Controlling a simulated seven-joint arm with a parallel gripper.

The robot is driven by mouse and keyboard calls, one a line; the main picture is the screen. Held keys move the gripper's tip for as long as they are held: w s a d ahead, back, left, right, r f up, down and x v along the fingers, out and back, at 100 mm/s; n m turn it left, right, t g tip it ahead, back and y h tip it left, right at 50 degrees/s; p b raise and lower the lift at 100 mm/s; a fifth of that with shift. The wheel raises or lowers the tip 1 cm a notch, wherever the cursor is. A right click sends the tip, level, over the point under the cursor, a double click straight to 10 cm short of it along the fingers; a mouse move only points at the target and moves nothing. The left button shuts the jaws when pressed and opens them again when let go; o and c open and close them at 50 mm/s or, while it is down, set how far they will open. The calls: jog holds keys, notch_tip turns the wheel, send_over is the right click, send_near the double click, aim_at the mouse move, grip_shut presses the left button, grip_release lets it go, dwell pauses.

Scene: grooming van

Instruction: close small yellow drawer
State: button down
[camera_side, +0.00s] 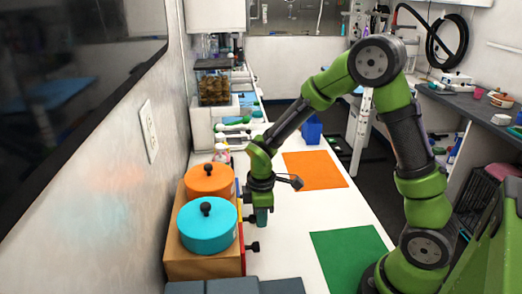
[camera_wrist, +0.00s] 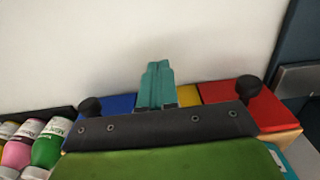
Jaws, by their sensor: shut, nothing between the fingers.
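The small yellow drawer (camera_wrist: 188,96) shows in the wrist view as a narrow strip between a blue drawer (camera_wrist: 120,104) and a red drawer (camera_wrist: 236,94). My gripper (camera_wrist: 157,66) covers part of it, and its knob is hidden. In the side view my gripper (camera_side: 262,222) points down, shut and empty, just to the right of the wooden drawer box (camera_side: 205,263), beside its drawer fronts. I cannot tell whether it touches the yellow drawer, or how far that drawer is out.
A teal lidded pot (camera_side: 207,231) and an orange one (camera_side: 208,181) stand on the box. Black knobs stick out from the blue (camera_wrist: 90,105) and red (camera_wrist: 248,88) drawers. Several bottles (camera_wrist: 47,146) stand nearby. The white counter (camera_side: 290,235) has bare room right of the gripper.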

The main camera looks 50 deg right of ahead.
jog(key=shift+s+d, duration=0.75)
jog(key=shift+d, duration=0.05)
notch_tip(320, 180, up, 8)
dwell(0.4)
jog(key=s+a+r+m+t+y, duration=0.1)
jog(key=s+a+r+m+t, duration=0.1)
jog(key=s+r+m, duration=0.3)
jog(key=s+a+r+m+t+y, duration=0.1)
jog(key=s+a+r+m+t, duration=0.1)
jog(key=s+r+m+t, duration=0.3)
notch_tip(320, 180, up, 4)
jog(key=s+m, duration=0.1)
jog(key=m, duration=0.2)
jog(key=shift+s+f, duration=0.15)
jog(key=shift+f, duration=0.1)
dwell(0.5)
